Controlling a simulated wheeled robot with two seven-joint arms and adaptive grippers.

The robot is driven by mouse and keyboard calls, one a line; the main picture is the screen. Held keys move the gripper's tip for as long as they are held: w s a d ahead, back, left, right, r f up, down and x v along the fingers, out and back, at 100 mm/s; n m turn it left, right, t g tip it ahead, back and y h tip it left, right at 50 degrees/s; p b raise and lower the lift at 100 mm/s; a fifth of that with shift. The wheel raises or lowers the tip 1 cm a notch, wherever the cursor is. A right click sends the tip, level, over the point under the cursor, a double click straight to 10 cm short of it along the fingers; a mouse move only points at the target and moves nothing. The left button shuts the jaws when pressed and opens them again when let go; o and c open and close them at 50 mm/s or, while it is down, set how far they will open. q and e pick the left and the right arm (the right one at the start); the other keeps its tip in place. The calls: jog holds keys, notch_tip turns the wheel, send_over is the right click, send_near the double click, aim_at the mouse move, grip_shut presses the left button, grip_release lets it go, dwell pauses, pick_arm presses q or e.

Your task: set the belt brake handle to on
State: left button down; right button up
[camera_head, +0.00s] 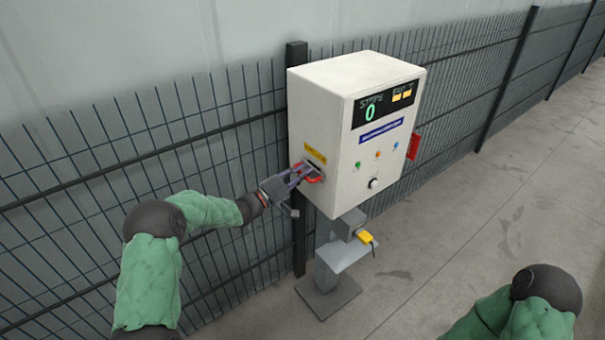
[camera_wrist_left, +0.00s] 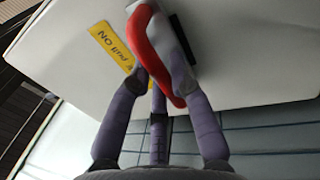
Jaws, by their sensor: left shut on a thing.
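A red handle (camera_head: 314,179) sits on the left side of the white control box (camera_head: 320,108), below a yellow label (camera_head: 315,155). In the left wrist view the red handle (camera_wrist_left: 150,45) runs down from the top between my fingers, against the white box face. My left gripper (camera_head: 299,176) is shut on the red handle, and its fingers (camera_wrist_left: 165,90) lie on both sides of it. The fingers cover part of the handle and its mount. The yellow label (camera_wrist_left: 112,45) is only partly readable. My right arm shows at the lower right, but its gripper is out of view.
The box stands on a grey post and base plate (camera_head: 328,294), with a small shelf (camera_head: 340,258) carrying a yellow item (camera_head: 365,237). A second red part (camera_head: 413,147) is on the box's right side. A dark mesh fence (camera_head: 130,125) runs close behind. The floor at right is clear.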

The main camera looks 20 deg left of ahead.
pick_arm(q)
jog(key=v, duration=0.1)
jog(key=b+v, duration=0.1)
jog(key=v, duration=0.3)
jog(key=shift+r, duration=0.3)
jog(key=c, duration=1.2)
grip_release()
jog(key=shift+s+a, duration=0.1)
jog(key=shift+o, duration=0.5)
jog(key=shift+a, duration=0.1)
jog(key=v, duration=1.2)
